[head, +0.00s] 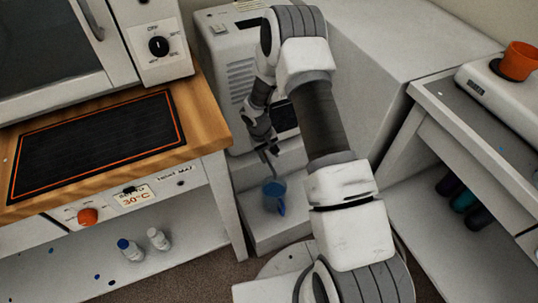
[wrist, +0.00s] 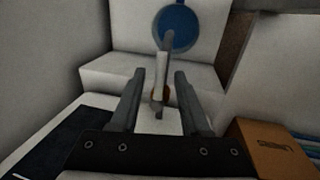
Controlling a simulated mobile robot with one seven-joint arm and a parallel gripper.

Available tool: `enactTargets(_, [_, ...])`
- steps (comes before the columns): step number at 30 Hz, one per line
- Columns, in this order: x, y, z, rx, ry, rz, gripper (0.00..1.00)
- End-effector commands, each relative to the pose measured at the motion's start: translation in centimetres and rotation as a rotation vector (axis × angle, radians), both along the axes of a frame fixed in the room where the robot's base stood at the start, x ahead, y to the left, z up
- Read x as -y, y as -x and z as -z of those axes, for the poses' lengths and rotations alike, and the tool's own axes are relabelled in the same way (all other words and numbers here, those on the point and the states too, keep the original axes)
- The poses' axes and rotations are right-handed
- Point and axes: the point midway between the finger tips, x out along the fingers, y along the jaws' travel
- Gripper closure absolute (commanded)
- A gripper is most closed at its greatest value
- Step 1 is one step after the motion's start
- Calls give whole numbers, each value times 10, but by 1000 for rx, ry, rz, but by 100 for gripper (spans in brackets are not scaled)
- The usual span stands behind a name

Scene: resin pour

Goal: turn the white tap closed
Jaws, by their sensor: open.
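The white tap (wrist: 160,66) is a slim upright lever in the wrist view, with a small reddish part low behind it. My gripper (wrist: 160,82) is open, one finger on each side of the lever. Gaps show between the lever and both fingers, so it looks not gripped. In the head view my gripper (head: 268,149) is small and dark in front of the white machine (head: 228,75); the tap cannot be made out there. A blue cup (head: 274,190) stands below the gripper on a low white step. It also shows in the wrist view (wrist: 185,28).
A wooden bench (head: 208,122) with a black mat (head: 95,145) is at left. Two small white bottles (head: 158,239) stand on its lower shelf. A white bench (head: 425,97) with an orange cup (head: 521,57) is at right. An orange-brown box (wrist: 262,150) is at lower right in the wrist view.

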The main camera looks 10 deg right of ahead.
Motion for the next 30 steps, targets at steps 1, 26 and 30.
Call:
enactTargets(1, [0,0,0,0,0,0,54])
enactTargets(26, [0,0,-1,0,0,-1,100])
enactTargets(30, [0,0,-1,0,0,-1,100])
